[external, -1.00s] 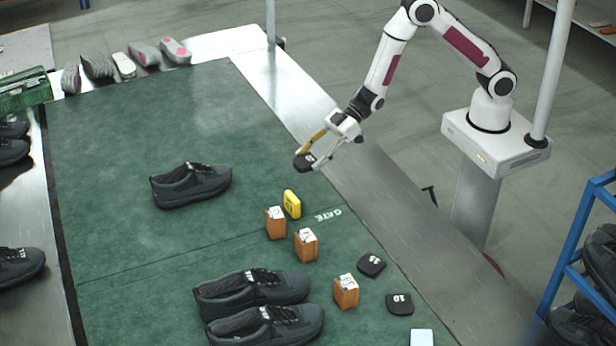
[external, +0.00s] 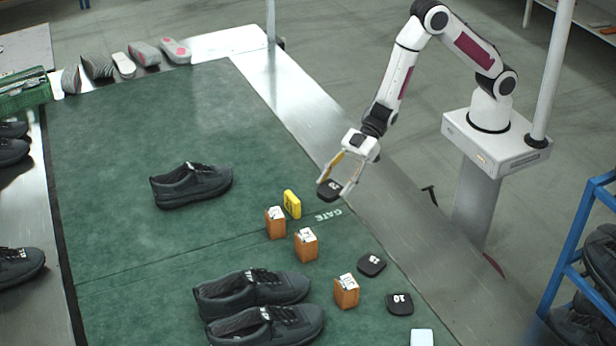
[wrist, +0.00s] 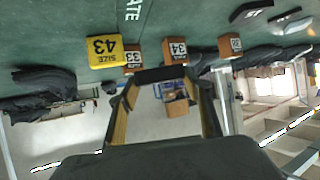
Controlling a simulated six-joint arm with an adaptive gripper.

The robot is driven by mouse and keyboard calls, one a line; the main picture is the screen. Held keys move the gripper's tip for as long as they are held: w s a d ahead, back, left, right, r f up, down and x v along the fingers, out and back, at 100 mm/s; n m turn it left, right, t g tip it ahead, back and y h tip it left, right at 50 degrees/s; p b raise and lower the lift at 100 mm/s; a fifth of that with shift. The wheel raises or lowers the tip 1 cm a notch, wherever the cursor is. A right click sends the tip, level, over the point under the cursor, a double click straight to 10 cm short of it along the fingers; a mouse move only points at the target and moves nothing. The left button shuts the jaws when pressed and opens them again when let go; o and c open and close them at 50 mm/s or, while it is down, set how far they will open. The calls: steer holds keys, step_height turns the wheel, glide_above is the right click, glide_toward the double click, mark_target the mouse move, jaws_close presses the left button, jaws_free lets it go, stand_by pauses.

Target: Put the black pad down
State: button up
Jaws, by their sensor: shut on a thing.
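My gripper (external: 336,186) is shut on a black pad (external: 329,190) with a white mark on it. It holds the pad in the air near the right edge of the green mat (external: 120,130), close to the GATE lettering. In the wrist view the pad (wrist: 163,75) shows as a dark strip between the fingertips. Two other black pads, one marked 10 (external: 399,304) and one behind it (external: 371,265), lie on the mat at the lower right. The held pad's exact height is unclear.
A single black shoe (external: 192,186) is at left, a pair (external: 252,292) in front. The mat's far part is clear.

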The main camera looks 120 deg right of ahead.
steer(key=s+a+n+y, duration=0.1)
steer(key=a, duration=0.5)
steer(key=shift+s+g, duration=0.25)
steer(key=shift+g, duration=0.05)
steer(key=shift+a, duration=0.1)
steer(key=shift+f, duration=2.9)
steer(key=shift+f, duration=2.1)
steer(key=shift+f, duration=0.1)
steer(key=o, duration=1.2)
steer(key=shift+c, duration=0.2)
